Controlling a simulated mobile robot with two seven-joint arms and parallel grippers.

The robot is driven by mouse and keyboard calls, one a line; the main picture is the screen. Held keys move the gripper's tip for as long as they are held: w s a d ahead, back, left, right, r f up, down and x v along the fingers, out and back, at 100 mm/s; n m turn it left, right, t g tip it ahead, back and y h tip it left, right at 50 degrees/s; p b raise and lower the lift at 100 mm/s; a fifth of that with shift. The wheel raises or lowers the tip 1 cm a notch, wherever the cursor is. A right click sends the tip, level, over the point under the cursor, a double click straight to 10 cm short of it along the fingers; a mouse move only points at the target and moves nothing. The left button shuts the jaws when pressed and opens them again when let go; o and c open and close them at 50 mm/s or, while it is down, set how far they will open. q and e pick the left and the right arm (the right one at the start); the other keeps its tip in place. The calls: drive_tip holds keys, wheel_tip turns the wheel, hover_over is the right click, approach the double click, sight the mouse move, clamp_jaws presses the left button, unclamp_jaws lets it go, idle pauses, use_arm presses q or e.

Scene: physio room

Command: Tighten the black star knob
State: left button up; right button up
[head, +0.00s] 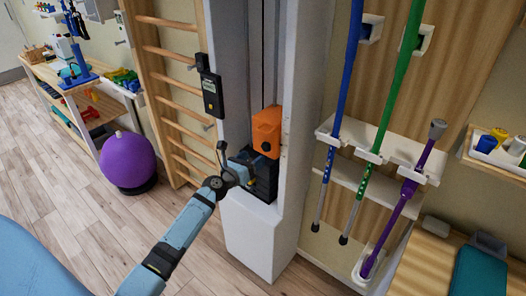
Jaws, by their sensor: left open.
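A white upright column (305,130) stands in the middle of the view, with an orange block (267,130) in its channel and a black block (265,180) just below. My left gripper (247,160) is up against the front of these blocks, at the left side of the black one. Its jaws are open, but the fingertips are small and dark against the black block. I cannot tell whether the gripper touches anything. My right gripper is out of view.
A black handheld unit (211,93) hangs on the column's left side. Wooden wall bars (165,50) and a purple ball (128,160) are to the left. Blue, green (397,90) and purple poles stand in a white rack at right. Open floor lies at lower left.

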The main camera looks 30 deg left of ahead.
sight(265, 149)
use_arm(q)
drive_tip(key=w, duration=0.6)
drive_tip(key=shift+w+d+b, duration=0.1)
drive_tip(key=shift+d+b, duration=0.2)
drive_tip(key=shift+c, duration=0.3)
drive_tip(key=c, duration=0.9)
